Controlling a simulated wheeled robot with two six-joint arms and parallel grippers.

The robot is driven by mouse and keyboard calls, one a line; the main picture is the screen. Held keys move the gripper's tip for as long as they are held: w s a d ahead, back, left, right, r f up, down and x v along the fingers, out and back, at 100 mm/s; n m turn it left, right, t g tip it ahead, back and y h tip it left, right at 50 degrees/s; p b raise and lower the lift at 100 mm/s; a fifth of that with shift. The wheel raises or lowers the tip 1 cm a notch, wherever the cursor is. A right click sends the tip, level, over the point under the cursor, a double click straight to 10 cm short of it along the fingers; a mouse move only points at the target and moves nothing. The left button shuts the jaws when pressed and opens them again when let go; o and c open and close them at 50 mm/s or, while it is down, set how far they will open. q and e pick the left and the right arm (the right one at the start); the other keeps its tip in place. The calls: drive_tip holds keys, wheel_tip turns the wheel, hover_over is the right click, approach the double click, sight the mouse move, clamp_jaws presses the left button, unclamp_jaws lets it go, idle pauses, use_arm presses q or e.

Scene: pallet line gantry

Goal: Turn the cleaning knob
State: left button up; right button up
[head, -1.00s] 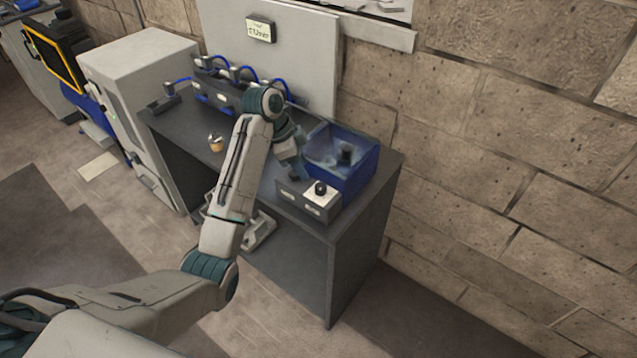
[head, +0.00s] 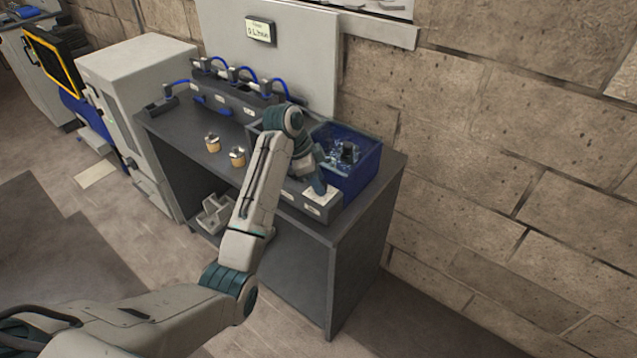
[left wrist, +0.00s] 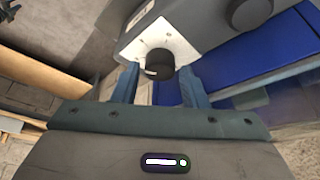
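The cleaning knob (left wrist: 160,63) is a dark round knob on a white dial plate (left wrist: 165,38), on the front of a grey control box (head: 295,197). In the head view my left gripper (head: 319,186) covers the knob, and part of the white plate shows beside it. In the left wrist view the two blue-grey fingers of my left gripper (left wrist: 160,77) are apart, with the knob between or just beyond their tips. A small gap shows on each side of the knob. I cannot tell how deep it sits between them. My right gripper is not in view.
A blue tank (head: 368,178) with a dark object (head: 348,152) inside stands behind the control box. Two small cups (head: 212,146) (head: 237,158) stand on the dark bench (head: 185,140). A small display (head: 260,30) hangs on the back panel. The floor in front is clear.

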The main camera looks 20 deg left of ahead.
use_arm(q)
drive_tip(key=shift+d+f, duration=0.1)
drive_tip(key=shift+f, duration=0.2)
drive_tip(key=c, duration=0.7)
drive_tip(key=shift+r+n+p, duration=0.15)
drive_tip(key=shift+n+p, duration=0.15)
drive_tip(key=shift+p, duration=0.3)
drive_tip(key=n+t+y+p, duration=0.1)
drive_tip(key=n+p, duration=0.2)
drive_tip(key=p, duration=0.1)
drive_tip(key=n+t+y+p, duration=0.1)
drive_tip(key=n+p, duration=0.3)
drive_tip(key=p, duration=0.1)
drive_tip(key=n+y+p, duration=0.1)
drive_tip(key=n+p, duration=0.3)
drive_tip(key=shift+s+d+r+t+p, duration=0.1)
drive_tip(key=shift+s+d+t+p, duration=0.1)
drive_tip(key=shift+d+t+p, duration=0.15)
drive_tip(key=n+y+p, duration=0.1)
drive_tip(key=n, duration=0.1)
drive_tip(key=shift+n, duration=0.3)
drive_tip(key=shift+f+n+y+p, duration=0.2)
drive_tip(key=shift+n+y+p, duration=0.35)
drive_tip(key=shift+n, duration=0.55)
drive_tip(key=shift+n+y, duration=0.25)
drive_tip(key=shift+n, duration=0.35)
